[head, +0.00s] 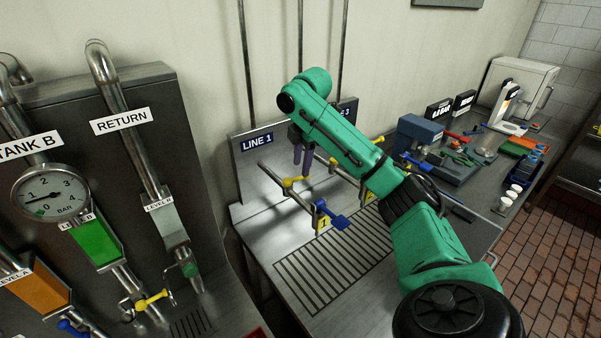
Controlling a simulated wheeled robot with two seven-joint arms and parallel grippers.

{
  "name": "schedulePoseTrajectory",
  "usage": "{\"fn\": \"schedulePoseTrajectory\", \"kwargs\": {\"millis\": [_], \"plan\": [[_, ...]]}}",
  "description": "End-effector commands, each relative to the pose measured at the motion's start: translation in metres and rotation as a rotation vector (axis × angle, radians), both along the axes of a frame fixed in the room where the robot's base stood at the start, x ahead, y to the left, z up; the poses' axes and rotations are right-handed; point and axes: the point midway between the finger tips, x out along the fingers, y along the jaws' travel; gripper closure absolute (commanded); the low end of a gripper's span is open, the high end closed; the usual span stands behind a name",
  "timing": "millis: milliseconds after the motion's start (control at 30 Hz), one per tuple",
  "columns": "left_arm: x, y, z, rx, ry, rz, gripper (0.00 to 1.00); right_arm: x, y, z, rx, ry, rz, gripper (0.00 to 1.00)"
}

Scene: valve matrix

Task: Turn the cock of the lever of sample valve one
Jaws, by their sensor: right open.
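Under the LINE 1 sign (257,142), a pipe runs out from the back panel and carries a yellow lever (293,183). At its front end is a blue lever (340,222) beside a yellow tag marked 1 (322,223). I cannot tell for sure which lever belongs to sample valve one. My right gripper (303,157) points down, open and empty, above and behind the yellow lever, close to the panel. It looks apart from both levers. My right arm hides part of the panel and the neighbouring lines. My left gripper is not in view.
A slotted drain grille (325,272) lies below the levers. Another tagged line stands just right, partly behind my arm. At left are a pressure gauge (50,193) and a RETURN pipe (120,85).

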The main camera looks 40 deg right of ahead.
Motion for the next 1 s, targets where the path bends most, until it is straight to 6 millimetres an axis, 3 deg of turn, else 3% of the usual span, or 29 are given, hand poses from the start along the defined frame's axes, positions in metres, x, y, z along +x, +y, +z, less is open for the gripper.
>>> {"fn": "schedulePoseTrajectory", "kwargs": {"millis": [133,467,600,867,1000], "plan": [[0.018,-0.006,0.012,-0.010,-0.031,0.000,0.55,0.004,-0.002,-0.022,-0.001,0.001,-0.001,0.55],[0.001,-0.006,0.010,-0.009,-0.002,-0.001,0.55,0.007,-0.002,-0.032,-0.002,-0.003,-0.001,0.55],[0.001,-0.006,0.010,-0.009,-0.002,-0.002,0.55,0.007,-0.002,-0.032,-0.002,-0.003,-0.001,1.00],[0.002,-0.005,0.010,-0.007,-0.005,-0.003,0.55,0.007,-0.002,-0.031,-0.001,-0.004,0.004,1.00],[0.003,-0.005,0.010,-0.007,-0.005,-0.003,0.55,0.011,-0.004,-0.031,0.001,-0.006,0.096,1.00]]}}
